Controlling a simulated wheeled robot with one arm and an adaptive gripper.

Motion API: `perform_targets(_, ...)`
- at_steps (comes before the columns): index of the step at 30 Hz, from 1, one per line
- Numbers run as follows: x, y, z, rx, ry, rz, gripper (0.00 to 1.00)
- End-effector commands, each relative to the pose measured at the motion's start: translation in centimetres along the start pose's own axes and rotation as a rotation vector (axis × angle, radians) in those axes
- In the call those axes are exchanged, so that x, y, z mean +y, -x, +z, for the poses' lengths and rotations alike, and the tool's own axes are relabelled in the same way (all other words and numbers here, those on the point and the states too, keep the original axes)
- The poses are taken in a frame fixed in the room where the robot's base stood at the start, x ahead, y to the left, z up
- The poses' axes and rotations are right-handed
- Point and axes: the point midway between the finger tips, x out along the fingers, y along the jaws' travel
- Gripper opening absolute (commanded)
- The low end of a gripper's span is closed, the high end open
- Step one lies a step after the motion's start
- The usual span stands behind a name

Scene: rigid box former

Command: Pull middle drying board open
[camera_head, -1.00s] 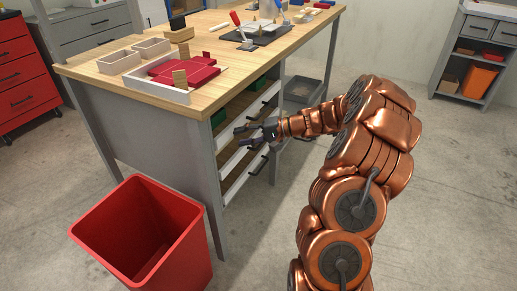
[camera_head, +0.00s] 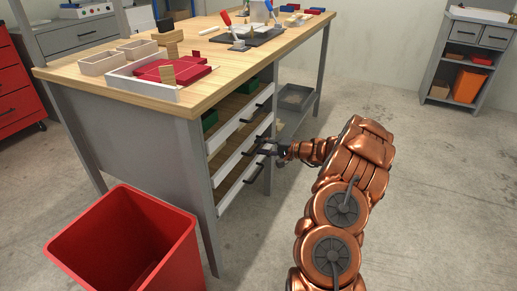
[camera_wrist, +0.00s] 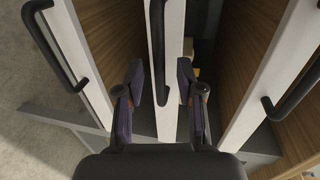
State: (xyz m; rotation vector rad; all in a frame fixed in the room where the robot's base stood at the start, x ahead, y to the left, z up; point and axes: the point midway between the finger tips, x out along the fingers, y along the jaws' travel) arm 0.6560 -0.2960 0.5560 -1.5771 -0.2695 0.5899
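Several drying boards with white fronts and black bar handles are stacked under the wooden-topped bench (camera_head: 190,98). In the wrist view, the middle board (camera_wrist: 174,25) runs between two other fronts, and its black handle (camera_wrist: 159,45) lies between my fingertips. My gripper (camera_wrist: 159,82) is open, with a dark finger on each side of that handle and visible gaps. In the head view my gripper (camera_head: 268,149) is at the handles on the bench's right side; its fingers are small there and partly merge with the dark handles.
A red bin (camera_head: 130,243) stands on the floor in front of the bench. Trays and red parts (camera_head: 172,70) lie on the benchtop. A grey shelf unit (camera_head: 470,60) stands at the back right.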

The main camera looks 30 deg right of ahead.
Motion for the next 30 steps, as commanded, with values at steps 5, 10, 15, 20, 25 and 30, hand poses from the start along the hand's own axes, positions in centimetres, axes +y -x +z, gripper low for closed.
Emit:
perform_targets(5, 0.1, -1.5, -0.1, 0.002, -0.001, 0.001, 0.37)
perform_targets(10, 0.1, -1.9, -0.2, 0.004, -0.001, 0.000, 0.37)
perform_targets(15, 0.1, -1.8, -0.2, 0.004, -0.001, 0.000, 0.37)
perform_targets(20, 0.1, -1.8, -0.2, 0.004, -0.001, 0.000, 0.23)
perform_targets(25, 0.1, -1.8, -0.1, 0.004, -0.001, 0.000, 0.05)
perform_targets(30, 0.1, -1.8, -0.1, 0.003, -0.001, 0.000, 0.00)
